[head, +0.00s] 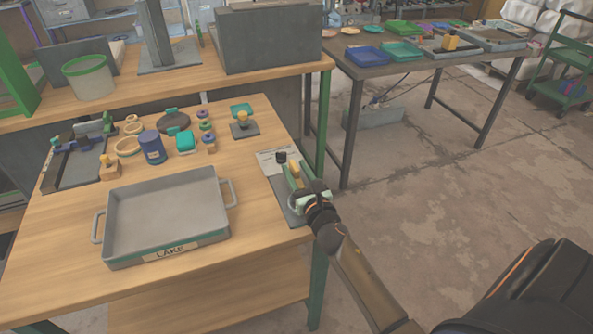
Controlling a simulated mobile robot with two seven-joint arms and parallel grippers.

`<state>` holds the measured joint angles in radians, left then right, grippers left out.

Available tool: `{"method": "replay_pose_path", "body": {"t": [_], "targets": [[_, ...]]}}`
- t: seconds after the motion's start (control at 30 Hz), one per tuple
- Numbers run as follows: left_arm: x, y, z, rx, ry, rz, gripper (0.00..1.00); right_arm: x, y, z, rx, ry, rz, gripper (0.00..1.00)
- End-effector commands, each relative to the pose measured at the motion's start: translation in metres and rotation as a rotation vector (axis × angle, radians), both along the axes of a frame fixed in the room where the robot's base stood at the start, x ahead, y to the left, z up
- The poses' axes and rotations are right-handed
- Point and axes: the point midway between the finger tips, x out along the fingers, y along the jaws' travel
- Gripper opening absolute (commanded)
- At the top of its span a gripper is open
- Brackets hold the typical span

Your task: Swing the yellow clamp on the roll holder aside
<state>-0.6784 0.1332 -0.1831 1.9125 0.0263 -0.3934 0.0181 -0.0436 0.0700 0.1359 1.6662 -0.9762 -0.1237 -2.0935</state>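What looks like the roll holder, a flat grey base (276,192) with a white sheet and upright parts, stands at the right edge of the wooden table. A small yellow piece, likely the yellow clamp (294,172), stands upright on it beside a dark knob (281,157). My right gripper (305,196) is at the near right side of the holder, just below the yellow piece. Its fingers are small and partly hidden by my wrist, so I cannot tell whether it is open or touching. My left gripper is not in view.
A grey tray labelled LAKE (122,215) lies on the table (60,275) at front left. Open floor lies right of the table.

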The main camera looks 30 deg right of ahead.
Motion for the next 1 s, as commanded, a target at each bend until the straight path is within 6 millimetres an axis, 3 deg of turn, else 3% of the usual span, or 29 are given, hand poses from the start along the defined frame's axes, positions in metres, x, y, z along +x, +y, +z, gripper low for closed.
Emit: {"method": "replay_pose_path", "body": {"t": [0.07, 0.37, 1.0], "targets": [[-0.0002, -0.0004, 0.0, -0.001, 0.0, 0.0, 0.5, -0.0002, -0.0001, 0.0, 0.0, 0.0, 0.0, 0.34], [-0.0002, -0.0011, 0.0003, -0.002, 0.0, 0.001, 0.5, -0.0003, 0.0001, 0.0, 0.0, 0.0, 0.0, 0.0], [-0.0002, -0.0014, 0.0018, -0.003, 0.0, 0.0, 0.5, -0.0006, -0.0011, 0.0004, -0.003, 0.001, 0.029, 0.0]]}}
